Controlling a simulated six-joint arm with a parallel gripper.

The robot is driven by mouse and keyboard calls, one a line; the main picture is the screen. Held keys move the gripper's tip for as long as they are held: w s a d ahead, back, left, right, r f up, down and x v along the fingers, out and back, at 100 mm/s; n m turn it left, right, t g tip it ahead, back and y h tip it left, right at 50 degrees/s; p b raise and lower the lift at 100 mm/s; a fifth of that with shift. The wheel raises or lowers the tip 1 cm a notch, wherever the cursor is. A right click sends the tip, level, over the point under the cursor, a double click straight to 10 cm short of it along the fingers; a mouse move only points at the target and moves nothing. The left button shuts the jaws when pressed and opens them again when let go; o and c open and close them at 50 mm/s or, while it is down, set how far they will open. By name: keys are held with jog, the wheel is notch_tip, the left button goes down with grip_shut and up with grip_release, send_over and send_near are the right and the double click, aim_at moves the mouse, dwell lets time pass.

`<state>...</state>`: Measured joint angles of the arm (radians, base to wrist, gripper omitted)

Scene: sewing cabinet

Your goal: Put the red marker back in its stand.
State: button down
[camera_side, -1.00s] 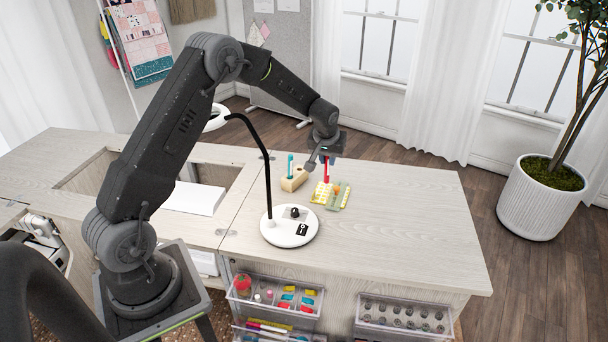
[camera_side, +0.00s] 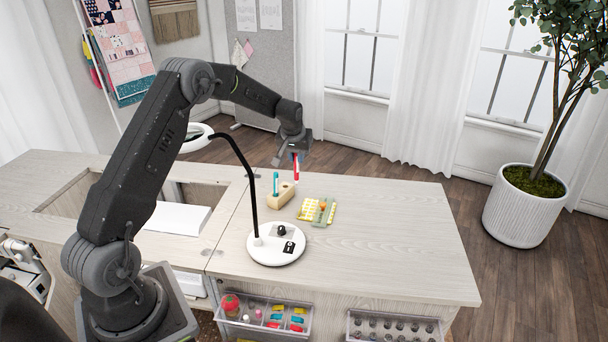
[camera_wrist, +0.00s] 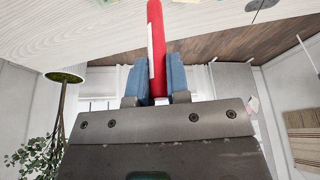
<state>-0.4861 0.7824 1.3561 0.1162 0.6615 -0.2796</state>
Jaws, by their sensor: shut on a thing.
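The red marker (camera_side: 297,172) is held nearly upright between the blue fingers of my gripper (camera_side: 296,157). In the side view its lower end shows just above the right end of the wooden stand (camera_side: 283,197); I cannot tell whether it is exactly over a hole. A teal marker (camera_side: 275,182) stands upright in the left part of the stand. In the wrist view my gripper (camera_wrist: 157,80) is shut on the red marker (camera_wrist: 156,35), which sticks out past the fingertips. The stand is not visible in the wrist view.
A yellow pack (camera_side: 309,209) and small items lie right of the stand. The right part of the tabletop (camera_side: 400,240) is clear. Open clear drawers (camera_side: 262,318) stick out at the front.

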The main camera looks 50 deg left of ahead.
jog(key=a+f, duration=0.3)
jog(key=a, duration=0.2)
jog(key=shift+s+a, duration=0.3)
jog(key=shift+s, duration=0.1)
jog(key=shift+f, duration=1.95)
dwell(5.2)
